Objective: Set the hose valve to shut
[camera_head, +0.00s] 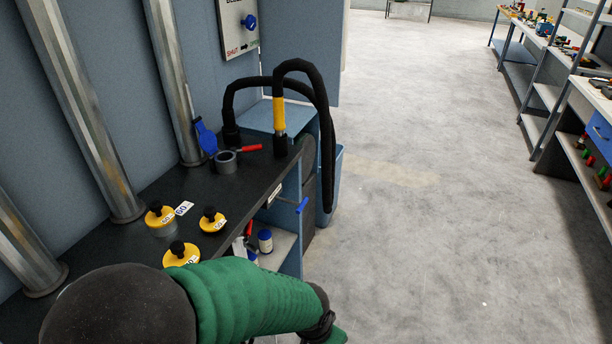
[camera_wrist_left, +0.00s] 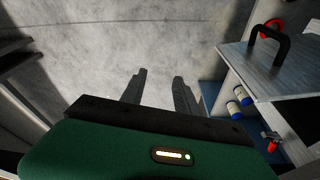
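A wall panel (camera_head: 238,30) at the top of the head view carries a blue knob (camera_head: 249,21). Below the knob are a red word SHUT at left, an arrow and a green word at right. A black hose (camera_head: 325,110) with a yellow sleeve (camera_head: 279,114) arches over the dark bench (camera_head: 120,240). A blue lever (camera_head: 302,204) sticks out of the bench's front side. I cannot tell which control is the hose valve. My left gripper (camera_wrist_left: 160,90) is open and empty over the floor in the left wrist view; the head view cuts it off. My right gripper is not in view.
Several yellow-topped weights (camera_head: 212,219) stand on the bench near a grey tape roll (camera_head: 226,161) and a blue-handled tool (camera_head: 206,137). Metal pipes (camera_head: 90,120) rise at left. Bottles (camera_head: 265,240) stand on a shelf below. The floor (camera_head: 430,200) to the right is clear.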

